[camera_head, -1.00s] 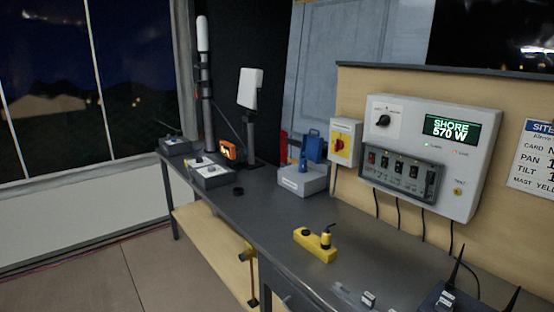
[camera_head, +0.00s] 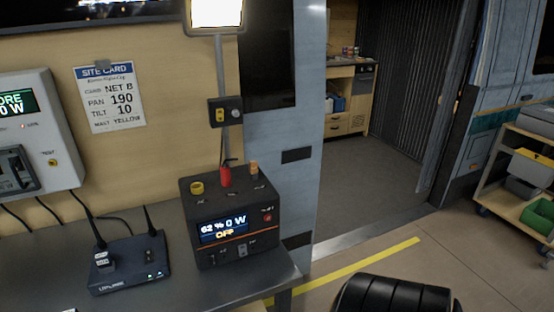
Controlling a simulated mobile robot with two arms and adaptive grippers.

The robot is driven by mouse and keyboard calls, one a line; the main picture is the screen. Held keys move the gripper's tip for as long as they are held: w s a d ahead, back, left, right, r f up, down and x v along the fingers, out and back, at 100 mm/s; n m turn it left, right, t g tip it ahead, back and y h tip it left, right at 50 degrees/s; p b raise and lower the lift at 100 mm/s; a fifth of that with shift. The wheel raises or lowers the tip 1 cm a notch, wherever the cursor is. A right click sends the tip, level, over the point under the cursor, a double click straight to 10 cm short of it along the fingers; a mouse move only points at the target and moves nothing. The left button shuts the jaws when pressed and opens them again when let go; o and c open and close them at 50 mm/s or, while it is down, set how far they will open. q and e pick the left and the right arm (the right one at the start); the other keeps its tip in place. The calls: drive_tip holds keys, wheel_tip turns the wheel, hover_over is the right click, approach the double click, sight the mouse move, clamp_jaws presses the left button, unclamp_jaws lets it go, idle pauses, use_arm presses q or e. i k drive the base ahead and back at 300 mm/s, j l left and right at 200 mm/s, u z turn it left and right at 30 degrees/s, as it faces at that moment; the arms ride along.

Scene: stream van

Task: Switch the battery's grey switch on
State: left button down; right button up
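The battery (camera_head: 188,228) is a black box on the right end of the dark workbench. Its screen (camera_head: 222,230) reads 62 %, 0 W and OFF. Small controls sit low on its front under an orange line, among them a small greyish switch (camera_head: 243,246); its exact position is too small to tell. A small red control (camera_head: 267,217) is right of the screen. A yellow ring, a red plug-like piece and a tan piece are on top. Neither of my grippers is in view.
A router with antennas (camera_head: 130,265) stands left of the battery on the bench (camera_head: 185,290). A lamp on a pole (camera_head: 216,12) rises behind the battery. A black ribbed, rounded thing (camera_head: 395,293) is at the bottom edge. The floor right of the bench is mostly open, with a cart (camera_head: 515,185) at far right.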

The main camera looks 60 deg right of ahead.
sight(244, 251)
drive_tip(key=z, duration=1.45)
